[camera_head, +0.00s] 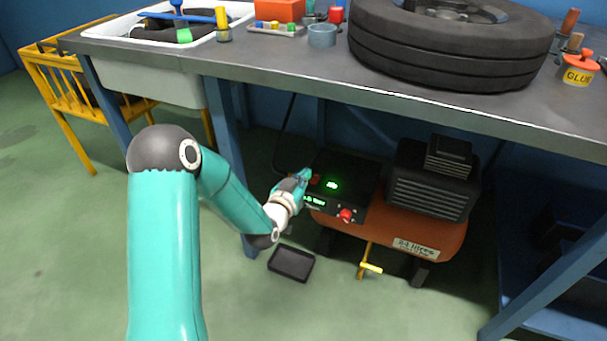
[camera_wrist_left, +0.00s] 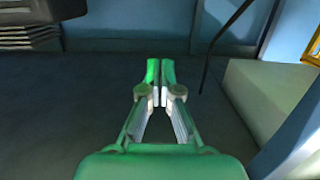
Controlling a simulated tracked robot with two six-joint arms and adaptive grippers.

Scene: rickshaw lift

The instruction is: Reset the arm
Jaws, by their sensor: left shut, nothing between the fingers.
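My left arm comes in from the left in the head view and reaches under the workbench. My left gripper (camera_head: 304,176) is beside the left end of the compressor's black control panel (camera_head: 338,200). I cannot tell whether it touches the panel. In the left wrist view the gripper's green fingers (camera_wrist_left: 160,72) are together, with nothing between them. The compressor (camera_head: 395,228) has an orange tank, a lit green display and a red knob (camera_head: 346,215). My right gripper is not in view.
The workbench edge (camera_head: 400,102) runs above my left arm, with a tyre (camera_head: 450,45) and a glue pot (camera_head: 579,70) on top. A blue bench leg (camera_head: 224,130) stands near the arm. A black tray (camera_head: 291,263) lies on the floor. A yellow rack (camera_head: 68,90) stands left.

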